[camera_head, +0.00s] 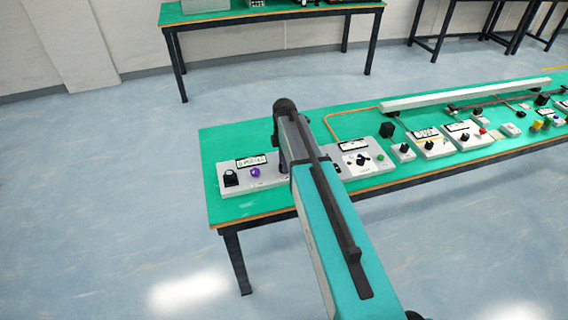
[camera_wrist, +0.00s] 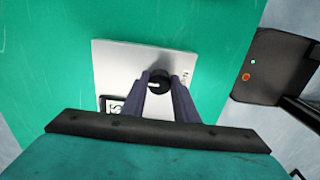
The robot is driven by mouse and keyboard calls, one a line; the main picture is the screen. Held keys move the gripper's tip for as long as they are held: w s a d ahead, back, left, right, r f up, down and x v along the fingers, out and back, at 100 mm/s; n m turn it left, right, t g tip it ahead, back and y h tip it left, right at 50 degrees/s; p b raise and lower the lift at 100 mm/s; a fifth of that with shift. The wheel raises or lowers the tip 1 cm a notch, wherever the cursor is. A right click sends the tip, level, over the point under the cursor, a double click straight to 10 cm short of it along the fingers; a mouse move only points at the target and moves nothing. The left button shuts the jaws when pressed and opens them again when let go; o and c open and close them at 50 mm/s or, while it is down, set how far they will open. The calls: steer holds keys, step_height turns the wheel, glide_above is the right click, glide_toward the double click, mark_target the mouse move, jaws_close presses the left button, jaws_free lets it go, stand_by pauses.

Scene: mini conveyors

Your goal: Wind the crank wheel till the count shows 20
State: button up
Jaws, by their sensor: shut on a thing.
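In the wrist view, my gripper (camera_wrist: 159,88) reaches down with its two dark fingers on either side of a small round black knob (camera_wrist: 159,77). It is shut on this knob, which I take to be part of the crank wheel. The knob stands on a light grey panel (camera_wrist: 120,62). A small black-and-white plate (camera_wrist: 112,105) on that panel is partly hidden by my gripper. In the head view my arm hides the fingers and the knob. No count can be read in either view.
Other panels and a white conveyor (camera_head: 465,95) stretch right along the green table (camera_head: 215,140). The floor in front is clear.

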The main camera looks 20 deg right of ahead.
steer(key=shift+m, duration=0.4)
steer(key=m+b, duration=0.1)
steer(key=m, duration=0.5)
steer(key=shift+s, duration=0.1)
steer(key=m, duration=0.3)
steer(key=shift+m+b, duration=0.3)
steer(key=shift+s+a+m, duration=0.1)
steer(key=shift+a+m, duration=0.05)
steer(key=shift+m, duration=1.75)
steer(key=o, duration=1.1)
steer(key=shift+c, duration=0.2)
steer(key=shift+r, duration=0.1)
